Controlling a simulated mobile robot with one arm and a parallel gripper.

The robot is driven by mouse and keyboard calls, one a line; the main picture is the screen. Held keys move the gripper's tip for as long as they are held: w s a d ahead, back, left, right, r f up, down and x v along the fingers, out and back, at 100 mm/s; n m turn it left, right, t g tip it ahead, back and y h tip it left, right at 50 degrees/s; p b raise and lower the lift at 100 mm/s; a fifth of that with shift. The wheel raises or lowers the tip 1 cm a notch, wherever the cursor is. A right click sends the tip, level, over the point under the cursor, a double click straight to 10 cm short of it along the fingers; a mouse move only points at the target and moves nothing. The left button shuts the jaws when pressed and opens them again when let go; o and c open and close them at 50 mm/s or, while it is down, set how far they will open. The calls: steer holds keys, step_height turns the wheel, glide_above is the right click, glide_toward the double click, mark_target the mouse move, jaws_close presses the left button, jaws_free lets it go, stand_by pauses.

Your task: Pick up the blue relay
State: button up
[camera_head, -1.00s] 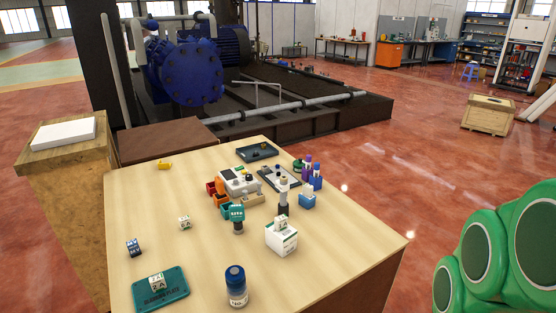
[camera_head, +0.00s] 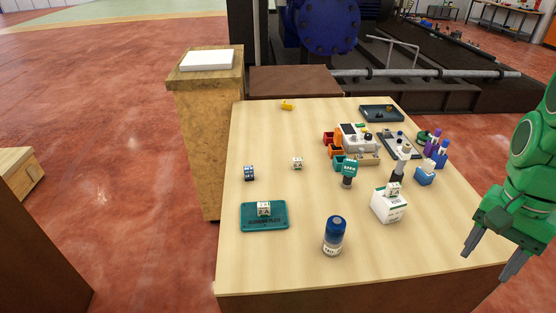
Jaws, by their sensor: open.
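A small dark blue block with white marks, which looks like the blue relay (camera_head: 249,173), sits on the left part of the wooden table (camera_head: 300,270). Its marks are too small to read. My green gripper (camera_head: 487,265) is at the far right, with its two grey fingers pointing down and apart. It is open and empty, over or beside the table's right front corner. It is far from the blue block, with most of the table's width between them.
A teal tray (camera_head: 250,222) with a white block on it lies in front of the blue block. A small white block (camera_head: 297,163) sits to its right. A blue-capped bottle (camera_head: 334,236) and a white box (camera_head: 388,207) stand nearer my gripper. Several items crowd the back right.

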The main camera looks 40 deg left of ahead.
steer(key=w+a+m, duration=0.1)
steer(key=w+a, duration=0.4)
steer(key=a, duration=0.4)
steer(key=w+a+m+t, duration=0.1)
steer(key=w+a, duration=0.4)
steer(key=a, duration=0.4)
steer(key=w+a+m, duration=0.1)
steer(key=w+a, duration=0.4)
steer(key=a, duration=0.4)
steer(key=m, duration=0.2)
glide_above(249, 167)
steer(key=f, duration=0.6)
steer(key=d+f, duration=0.1)
steer(key=f, duration=0.3)
steer(key=shift+w, duration=0.25)
steer(key=shift+s+a+f+m, duration=0.1)
steer(key=shift+s+a+m, duration=0.1)
steer(key=shift+a+m, duration=0.1)
steer(key=shift+s+a+f, duration=0.15)
steer(key=shift+f, duration=3.9)
